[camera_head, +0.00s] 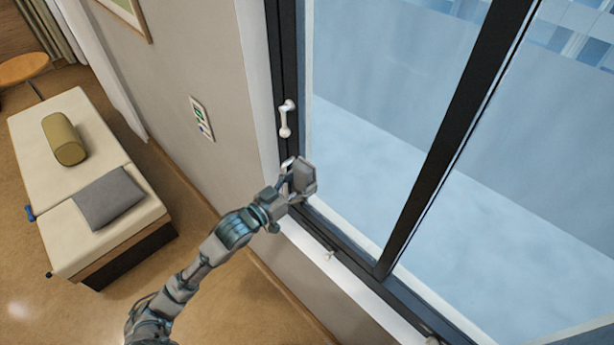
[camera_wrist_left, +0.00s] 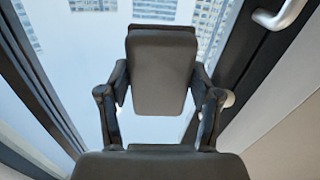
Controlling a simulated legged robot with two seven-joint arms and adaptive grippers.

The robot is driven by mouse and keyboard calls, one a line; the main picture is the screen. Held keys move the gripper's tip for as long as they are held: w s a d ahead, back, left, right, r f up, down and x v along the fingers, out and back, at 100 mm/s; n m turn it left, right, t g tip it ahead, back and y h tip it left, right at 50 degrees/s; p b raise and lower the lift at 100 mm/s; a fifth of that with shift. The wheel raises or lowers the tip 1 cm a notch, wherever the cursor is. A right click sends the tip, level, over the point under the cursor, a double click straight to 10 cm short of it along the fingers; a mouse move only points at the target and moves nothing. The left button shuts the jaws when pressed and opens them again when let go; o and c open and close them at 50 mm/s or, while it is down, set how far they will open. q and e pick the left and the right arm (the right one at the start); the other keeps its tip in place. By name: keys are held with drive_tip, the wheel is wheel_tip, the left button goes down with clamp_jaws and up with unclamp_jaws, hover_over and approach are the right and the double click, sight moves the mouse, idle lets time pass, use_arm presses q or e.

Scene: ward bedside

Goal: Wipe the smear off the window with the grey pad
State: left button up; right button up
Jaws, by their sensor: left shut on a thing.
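My left gripper (camera_head: 287,184) is shut on the grey pad (camera_head: 304,179) near the lower left corner of the window (camera_head: 375,130). In the left wrist view the pad (camera_wrist_left: 162,70) sits between the two fingers of the left gripper (camera_wrist_left: 158,112), its broad face toward the camera. The window glass (camera_wrist_left: 80,45) lies beyond the pad there. I cannot tell whether the pad touches the glass. No distinct smear stands out on the panes; the glass looks hazy in places. My right gripper is not in view.
The dark window frame has a white handle (camera_head: 286,118) just above the gripper and a dark upright bar (camera_head: 440,150) between panes. A pale sill (camera_head: 340,285) runs below. A bed (camera_head: 75,150) with a green bolster (camera_head: 64,139) and grey cushion (camera_head: 109,198) stands at left.

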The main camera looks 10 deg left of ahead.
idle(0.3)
use_arm(q)
drive_tip(key=shift+v, duration=1.55)
drive_tip(key=shift+w, duration=0.1)
